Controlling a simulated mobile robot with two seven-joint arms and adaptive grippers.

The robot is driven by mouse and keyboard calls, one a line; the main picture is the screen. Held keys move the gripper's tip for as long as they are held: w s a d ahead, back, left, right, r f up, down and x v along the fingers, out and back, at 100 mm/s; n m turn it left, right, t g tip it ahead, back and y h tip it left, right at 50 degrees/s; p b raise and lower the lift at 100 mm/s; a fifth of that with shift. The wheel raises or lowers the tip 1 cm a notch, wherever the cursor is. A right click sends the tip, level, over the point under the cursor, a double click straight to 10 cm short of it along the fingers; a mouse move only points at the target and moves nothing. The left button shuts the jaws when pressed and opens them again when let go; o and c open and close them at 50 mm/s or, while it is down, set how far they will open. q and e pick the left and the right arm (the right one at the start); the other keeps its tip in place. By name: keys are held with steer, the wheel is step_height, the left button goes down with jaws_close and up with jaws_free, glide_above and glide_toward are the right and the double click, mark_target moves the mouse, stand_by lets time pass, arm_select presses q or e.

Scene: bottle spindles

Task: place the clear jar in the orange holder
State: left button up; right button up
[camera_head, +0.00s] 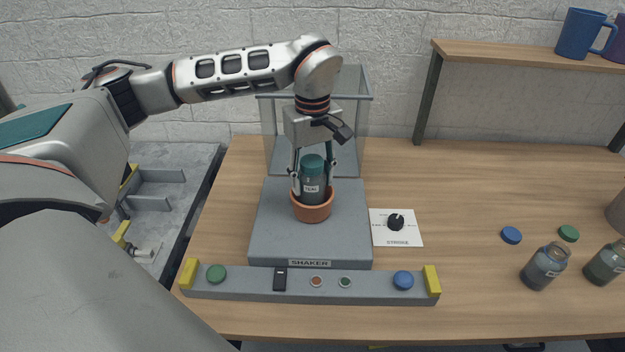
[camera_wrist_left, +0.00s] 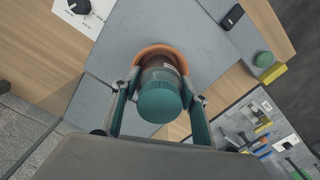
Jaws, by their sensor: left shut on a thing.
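The clear jar (camera_head: 312,184) has a teal lid and dark contents and stands about upright in the orange holder (camera_head: 313,212) on the grey shaker. The holder's rim surrounds the jar's lower part; its base is hidden. My left gripper (camera_head: 313,182) comes down from above with its fingers on both sides of the jar, shut on it. In the left wrist view the jar's teal lid (camera_wrist_left: 159,101) lies between the fingers, with the orange holder (camera_wrist_left: 159,50) around the far end of the jar. My right gripper is not in view.
A glass guard (camera_head: 350,130) stands behind the shaker. A stroke dial (camera_head: 396,223) sits to the right. Two open jars (camera_head: 544,266) and loose caps are at the far right. A shelf (camera_head: 500,50) holds mugs.

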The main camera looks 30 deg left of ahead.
arm_select(q)
steer(key=shift+f, duration=0.5)
steer(key=shift+f, duration=0.15)
steer(key=o, duration=1.4)
step_height(320, 180, up, 12)
steer(key=shift+r, duration=0.15)
